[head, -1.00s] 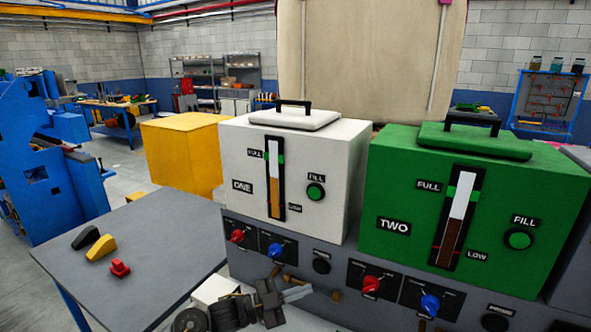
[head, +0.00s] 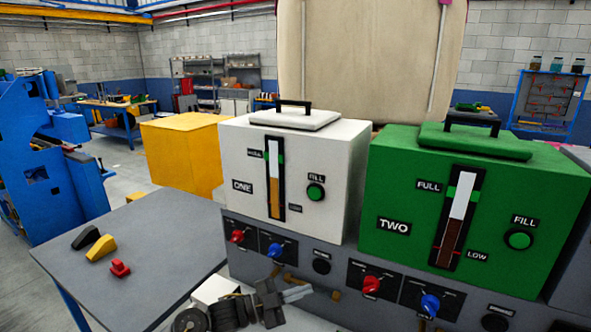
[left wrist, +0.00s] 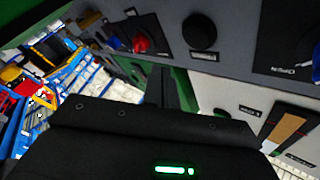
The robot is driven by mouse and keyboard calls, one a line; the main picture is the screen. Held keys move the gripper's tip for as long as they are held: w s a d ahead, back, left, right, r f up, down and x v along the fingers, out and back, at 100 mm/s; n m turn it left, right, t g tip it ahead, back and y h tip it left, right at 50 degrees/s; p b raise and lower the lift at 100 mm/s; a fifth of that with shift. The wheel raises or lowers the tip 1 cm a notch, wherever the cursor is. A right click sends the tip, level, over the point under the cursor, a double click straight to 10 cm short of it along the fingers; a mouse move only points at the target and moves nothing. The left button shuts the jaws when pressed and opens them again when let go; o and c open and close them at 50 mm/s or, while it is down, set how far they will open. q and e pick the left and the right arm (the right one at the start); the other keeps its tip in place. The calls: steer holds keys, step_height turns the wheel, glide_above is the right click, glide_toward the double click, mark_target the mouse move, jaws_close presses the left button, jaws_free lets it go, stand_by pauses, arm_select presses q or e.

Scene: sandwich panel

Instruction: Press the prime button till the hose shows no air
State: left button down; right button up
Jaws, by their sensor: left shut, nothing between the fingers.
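A round black button (head: 321,263) is on the grey panel front below the white tank. A second black button (head: 495,322) is below the green tank, at the bottom edge. Their labels are too small to read surely in the head view. My left gripper (head: 309,291) is shut and empty, just below the first button and apart from it in the picture. The left wrist view, which is upside down, shows a black button (left wrist: 200,31) beyond my shut fingers (left wrist: 165,78). I cannot make out a hose or any air in it.
The white tank ONE (head: 342,220) and green tank TWO (head: 390,248) stand on the panel. A grey table (head: 150,240) at left holds black, yellow and red pieces.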

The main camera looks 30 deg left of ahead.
mark_target(321, 268)
stand_by(0.4)
arm_select(q)
steer(key=s, duration=0.4)
steer(key=shift+d+b, duration=0.1)
steer(key=shift+b, duration=0.3)
steer(key=shift+w, duration=0.15)
steer(key=w+b, duration=0.3)
steer(key=w, duration=0.5)
steer(key=shift+w+a+b, duration=0.25)
steer(key=shift+w+b, duration=0.1)
stand_by(1.7)
steer(key=shift+w, duration=0.4)
